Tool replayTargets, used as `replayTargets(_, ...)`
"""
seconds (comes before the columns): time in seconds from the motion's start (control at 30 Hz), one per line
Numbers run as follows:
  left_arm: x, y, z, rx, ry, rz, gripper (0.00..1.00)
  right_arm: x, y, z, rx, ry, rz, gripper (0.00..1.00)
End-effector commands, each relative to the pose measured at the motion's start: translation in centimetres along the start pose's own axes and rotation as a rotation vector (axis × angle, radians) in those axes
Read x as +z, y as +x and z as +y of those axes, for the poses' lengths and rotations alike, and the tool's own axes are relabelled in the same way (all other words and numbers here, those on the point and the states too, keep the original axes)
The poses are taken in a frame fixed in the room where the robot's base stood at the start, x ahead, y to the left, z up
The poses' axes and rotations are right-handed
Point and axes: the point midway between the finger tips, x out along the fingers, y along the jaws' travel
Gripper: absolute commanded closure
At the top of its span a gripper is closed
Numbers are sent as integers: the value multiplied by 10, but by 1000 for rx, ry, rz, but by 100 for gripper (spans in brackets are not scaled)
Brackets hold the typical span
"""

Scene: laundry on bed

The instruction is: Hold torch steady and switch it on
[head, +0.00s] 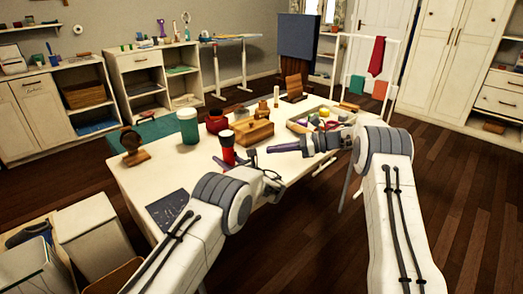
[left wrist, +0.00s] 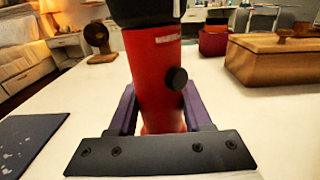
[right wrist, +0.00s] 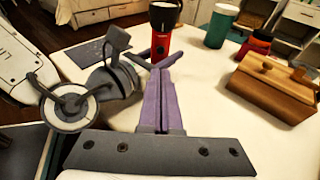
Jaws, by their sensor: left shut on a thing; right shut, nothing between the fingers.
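The red torch (head: 228,154) with a black head stands upright on the white table. It fills the middle of the left wrist view (left wrist: 157,75), where a round dark knob (left wrist: 177,79) shows on its side. My left gripper (left wrist: 158,115) is shut on the torch's lower body, one purple finger on each side. In the right wrist view the torch (right wrist: 164,35) stands beyond my right fingertips. My right gripper (right wrist: 158,70) is shut and empty, its fingers pointing towards the torch with a gap between. The torch's base is partly hidden.
A wooden box (head: 254,132) with a lid stands behind the torch on the table (head: 150,180). A green-white jar (head: 188,126), a red pot (head: 217,122) and a tray of items (head: 292,124) stand around it. A dark mat (head: 168,209) lies near the left front edge.

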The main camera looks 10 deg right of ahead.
Motion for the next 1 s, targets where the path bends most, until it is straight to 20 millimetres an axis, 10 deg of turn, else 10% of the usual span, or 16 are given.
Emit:
replayTargets(0.23, -1, 0, 0, 0, 1, 1, 100, -34, -34, -1, 2, -1, -193, 100)
replayTargets(0.6, -1, 0, 0, 0, 1, 2, 100, -35, -38, -1, 1, -8, -218, 100)
replayTargets(1.0, -1, 0, 0, 0, 1, 2, 100, -23, 18, 1, 6, -7, -218, 100)
